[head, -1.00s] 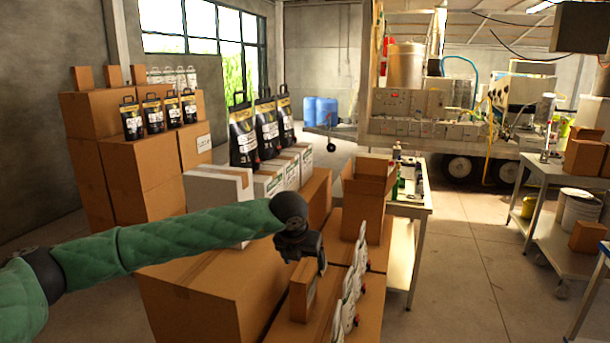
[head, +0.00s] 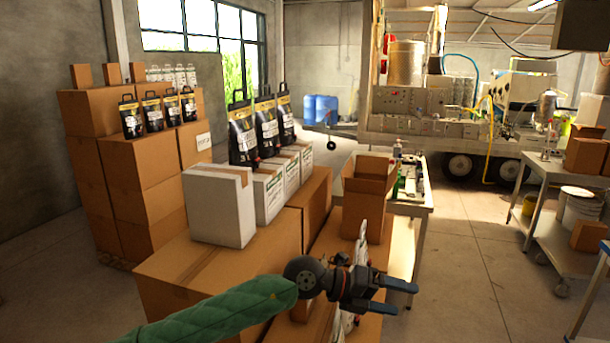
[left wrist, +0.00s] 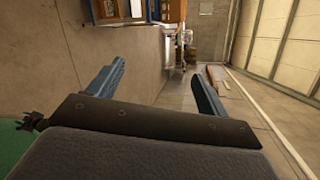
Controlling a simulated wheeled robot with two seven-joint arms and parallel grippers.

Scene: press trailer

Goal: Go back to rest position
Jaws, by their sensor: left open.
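My left gripper (head: 398,295) is at the bottom centre of the head view, on the green-sleeved arm. Its two blue-grey fingers point right and are spread apart with nothing between them. It is in front of the brown boxes and covers part of the white pouches (head: 361,250) and the small carton behind it. In the left wrist view the fingers of the left gripper (left wrist: 160,85) are wide apart over bare floor. My right gripper is not in view.
An open brown carton (head: 367,205) stands behind the gripper, beside a table (head: 425,208) with bottles. A white box (head: 219,212) and black bags (head: 266,128) stand on boxes at the left. A metal trolley (head: 565,180) is at the right. The floor (head: 480,270) between is clear.

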